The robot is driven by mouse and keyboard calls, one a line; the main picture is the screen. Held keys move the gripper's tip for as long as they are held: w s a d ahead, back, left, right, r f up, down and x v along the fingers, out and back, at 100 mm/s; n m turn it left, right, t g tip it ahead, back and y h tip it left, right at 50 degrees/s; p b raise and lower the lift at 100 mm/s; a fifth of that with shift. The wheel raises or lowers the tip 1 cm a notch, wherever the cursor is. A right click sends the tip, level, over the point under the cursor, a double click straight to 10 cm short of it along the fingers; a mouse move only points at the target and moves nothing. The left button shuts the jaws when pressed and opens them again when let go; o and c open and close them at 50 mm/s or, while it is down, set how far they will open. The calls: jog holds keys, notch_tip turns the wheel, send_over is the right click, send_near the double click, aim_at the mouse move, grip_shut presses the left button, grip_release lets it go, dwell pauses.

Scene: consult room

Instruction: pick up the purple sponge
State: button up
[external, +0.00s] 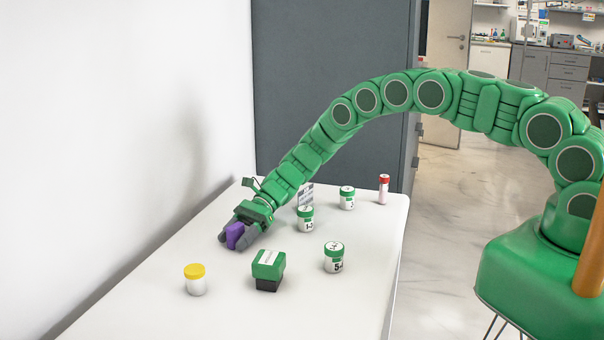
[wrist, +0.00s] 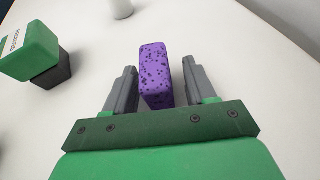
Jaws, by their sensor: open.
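The purple sponge (wrist: 156,72) is a speckled block standing on the white table. The sponge reaches a little beyond the fingertips. In the external view the sponge (external: 235,235) shows between the fingers of my gripper (external: 237,238), low at the table's left side. My gripper is open around it.
A green and black box (external: 268,270) stands right of my gripper in the external view. A yellow-capped jar (external: 195,280) is nearer the camera. Green-capped jars (external: 334,258) (external: 306,219) (external: 347,198) and a red-capped tube (external: 384,189) stand to the right. A wall borders the table's left.

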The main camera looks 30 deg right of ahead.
grip_shut()
jog(key=shift+r, duration=0.1)
